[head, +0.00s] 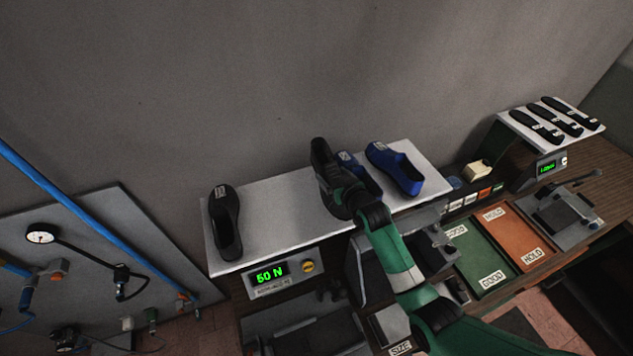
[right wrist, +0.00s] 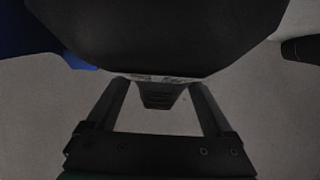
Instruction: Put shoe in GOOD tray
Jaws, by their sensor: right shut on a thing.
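My right gripper (head: 335,188) reaches over the white shelf and is shut on a black shoe (head: 320,152). The right wrist view shows the black shoe (right wrist: 155,40) large between the two fingers (right wrist: 160,95), hiding much behind it. Where the shoe ends and the dark gripper begins is hard to tell in the head view. The green GOOD tray (head: 483,252) lies at the right, beside the orange HOLD tray (head: 518,236), and no shoe shows in its visible part. My left gripper is not in view.
Another black shoe (head: 226,222) stands at the left of the white shelf (head: 275,215). Blue shoes (head: 397,168) stand just right of my gripper. A display (head: 270,275) reads 50 N. Several black insole-like pieces (head: 537,125) lie on a raised rack at far right.

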